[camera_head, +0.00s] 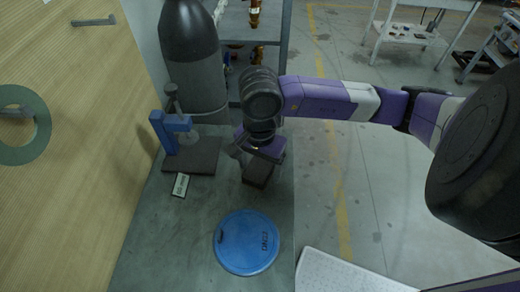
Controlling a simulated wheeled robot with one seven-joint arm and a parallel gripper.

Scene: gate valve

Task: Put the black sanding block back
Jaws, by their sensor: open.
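A small dark block (258,175), which looks like the black sanding block, is on the grey-green surface (145,255). My gripper (257,158) is right above its far end and hides part of it. The gripper is open, with one finger showing at its left. I cannot tell from this view whether the fingers are around the block or just above it.
A blue clamp-like fixture (170,130) on a dark base plate (205,158) stands left of my gripper, with a small label card (180,186) in front. A blue round lid (247,243) lies nearer. A dark gas cylinder (190,50) stands behind; a wooden panel (75,150) rises left.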

